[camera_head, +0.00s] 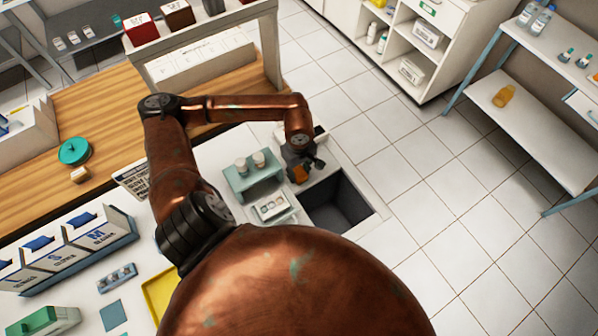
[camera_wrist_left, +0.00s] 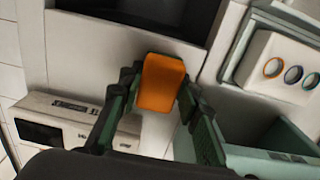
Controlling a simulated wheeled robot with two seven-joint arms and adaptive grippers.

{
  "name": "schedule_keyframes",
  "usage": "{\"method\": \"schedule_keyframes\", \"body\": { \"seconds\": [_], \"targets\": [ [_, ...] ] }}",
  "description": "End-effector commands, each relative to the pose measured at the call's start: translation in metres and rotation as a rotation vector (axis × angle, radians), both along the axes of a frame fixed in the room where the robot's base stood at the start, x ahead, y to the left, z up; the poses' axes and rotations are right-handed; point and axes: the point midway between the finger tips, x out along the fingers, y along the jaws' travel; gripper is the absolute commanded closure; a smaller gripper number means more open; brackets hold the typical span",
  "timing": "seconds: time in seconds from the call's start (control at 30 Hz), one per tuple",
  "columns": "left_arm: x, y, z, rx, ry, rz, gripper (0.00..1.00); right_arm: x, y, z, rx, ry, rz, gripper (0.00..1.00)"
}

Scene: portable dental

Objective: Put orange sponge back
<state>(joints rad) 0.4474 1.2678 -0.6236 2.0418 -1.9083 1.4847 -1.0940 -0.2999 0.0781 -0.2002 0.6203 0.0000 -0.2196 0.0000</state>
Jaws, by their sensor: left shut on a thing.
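The orange sponge (camera_head: 300,174) is held between the fingers of my left gripper (camera_head: 306,168), above the white counter next to the dark basin. In the left wrist view the sponge (camera_wrist_left: 160,82) sits upright between the two fingertips of my left gripper (camera_wrist_left: 160,88), which is shut on it. The white counter surface shows behind it. I cannot tell whether the sponge touches the counter. My right gripper is not in view.
The dark basin (camera_head: 340,204) lies just right of the gripper. A green stand (camera_head: 238,184) with white cups and a white box with rings (camera_wrist_left: 284,66) are close by. A white device (camera_wrist_left: 62,121) lies opposite in the wrist view.

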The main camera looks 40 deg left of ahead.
Motion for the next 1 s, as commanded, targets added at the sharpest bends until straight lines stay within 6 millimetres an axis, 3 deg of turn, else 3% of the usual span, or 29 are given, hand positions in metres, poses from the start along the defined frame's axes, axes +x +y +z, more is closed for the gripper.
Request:
{"method": "schedule_keyframes", "body": {
  "seconds": [0.27,0.3,0.53,0.87,1.0],
  "targets": [
    [0.0,0.0,-0.003,0.0,0.0,0.0,0.91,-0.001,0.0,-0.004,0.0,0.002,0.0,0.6],
    [0.0,0.0,-0.003,0.0,0.0,0.0,0.68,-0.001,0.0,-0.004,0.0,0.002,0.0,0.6],
    [0.0,0.0,-0.002,0.0,0.0,0.0,0.52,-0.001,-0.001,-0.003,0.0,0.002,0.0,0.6],
    [0.0,0.0,0.0,0.0,0.0,0.0,0.51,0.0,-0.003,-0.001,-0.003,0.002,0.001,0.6],
    [0.001,0.001,0.013,0.001,-0.002,0.0,0.51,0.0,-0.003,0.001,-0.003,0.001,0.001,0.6]
  ]
}}
